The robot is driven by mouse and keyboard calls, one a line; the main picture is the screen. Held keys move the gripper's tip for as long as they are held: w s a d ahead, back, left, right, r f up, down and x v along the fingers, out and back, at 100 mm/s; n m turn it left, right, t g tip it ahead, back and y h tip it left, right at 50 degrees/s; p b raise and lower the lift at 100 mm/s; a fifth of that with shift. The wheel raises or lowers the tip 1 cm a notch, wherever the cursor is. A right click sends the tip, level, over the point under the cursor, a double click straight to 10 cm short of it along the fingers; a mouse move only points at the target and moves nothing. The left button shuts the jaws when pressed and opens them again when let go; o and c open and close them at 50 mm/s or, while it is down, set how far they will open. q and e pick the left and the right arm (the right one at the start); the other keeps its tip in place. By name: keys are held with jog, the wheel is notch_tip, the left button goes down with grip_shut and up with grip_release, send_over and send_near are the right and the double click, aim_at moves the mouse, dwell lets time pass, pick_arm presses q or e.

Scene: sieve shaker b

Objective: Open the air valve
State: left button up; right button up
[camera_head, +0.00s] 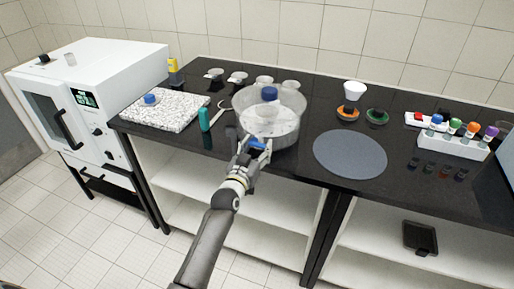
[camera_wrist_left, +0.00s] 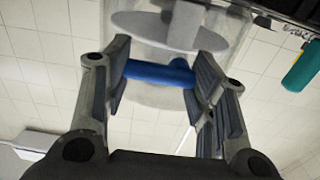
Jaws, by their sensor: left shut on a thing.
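A clear round vessel (camera_head: 285,128) with a blue knob (camera_head: 269,93) on its lid stands at the front of the black bench. A blue valve handle (camera_head: 257,146) is on its front side. My left gripper (camera_head: 254,149) is at that front side and shut on the blue handle. In the left wrist view the handle (camera_wrist_left: 150,72) lies crosswise between the two finger pads, with the clear vessel behind it. The gripper hides part of the handle in the head view. My right gripper is not in view.
A grey round mat (camera_head: 350,155) lies right of the vessel. A teal bottle (camera_head: 205,119) and a speckled slab (camera_head: 165,108) are to its left. A white rack of colored-cap bottles (camera_head: 452,146) stands at the right. A white oven (camera_head: 95,90) stands left of the bench.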

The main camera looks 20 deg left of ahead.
pick_arm(q)
jog(key=n, duration=0.1)
jog(key=n+p, duration=0.1)
jog(key=shift+r+n, duration=0.3)
jog(key=shift+n, duration=0.1)
jog(key=n, duration=0.2)
jog(key=n+p, duration=0.1)
jog(key=shift+a+r+n, duration=0.1)
jog(key=shift+r+n, duration=0.15)
jog(key=shift+n, duration=0.05)
jog(key=n, duration=0.3)
jog(key=shift+a+r+n+p, duration=0.15)
jog(key=shift+a+n+p, duration=0.05)
jog(key=shift+n+p, duration=0.15)
jog(key=n, duration=0.4)
jog(key=shift+a+r, duration=0.15)
jog(key=shift+a, duration=0.15)
jog(key=shift+n, duration=0.25)
jog(key=o, duration=1.1)
